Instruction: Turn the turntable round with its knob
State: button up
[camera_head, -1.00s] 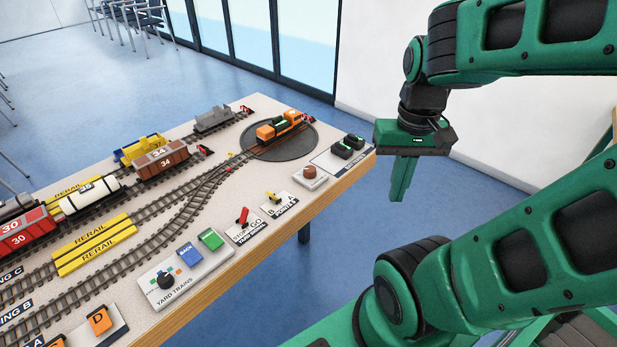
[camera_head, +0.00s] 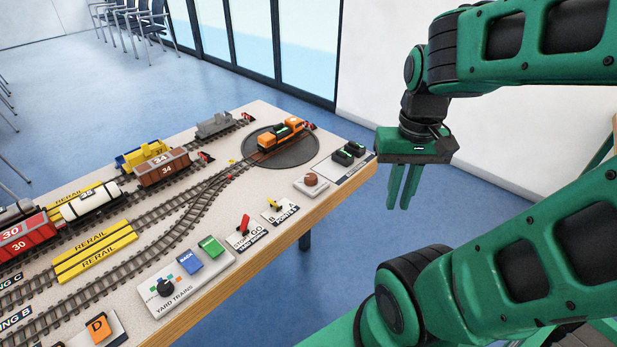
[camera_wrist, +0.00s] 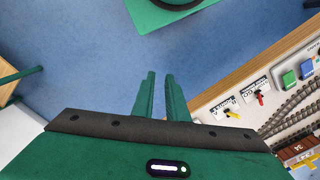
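The turntable (camera_head: 268,154) is a dark round disc set in the far right end of the layout table. An orange locomotive (camera_head: 283,133) with green parts stands on its track. A brown round knob (camera_head: 311,180) sits on a pale plate near the table's front edge, just in front of the turntable; I do not make it out in the wrist view. My gripper (camera_head: 404,208) hangs pointing down, right of the table edge, apart from knob and turntable. Its fingers have a narrow gap between them, which also shows in the wrist view (camera_wrist: 160,76). Nothing is held.
A yellow-handled points lever (camera_head: 273,204) and a red signal lever (camera_head: 243,224) stand left of the knob. Small dark blocks (camera_head: 348,153) lie on a marked patch at the table's right corner. Wagons stand on the left tracks. Floor is clear right of the table.

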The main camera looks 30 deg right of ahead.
jog(key=o, duration=0.5)
jog(key=shift+s+r+n, duration=0.25)
jog(key=shift+r+n, duration=0.05)
jog(key=shift+r, duration=0.1)
jog(key=o, duration=0.3)
jog(key=w+d+r+n, duration=0.1)
jog(key=w+n, duration=0.3)
jog(key=w, duration=0.3)
jog(key=shift+n, duration=0.3)
jog(key=n, duration=1.7)
send_near(311, 175)
jog(key=shift+g, duration=0.3)
notch_tip(311, 175, down, 9)
jog(key=shift+s+r, duration=0.2)
jog(key=shift+c, duration=0.6)
jog(key=c, duration=0.9)
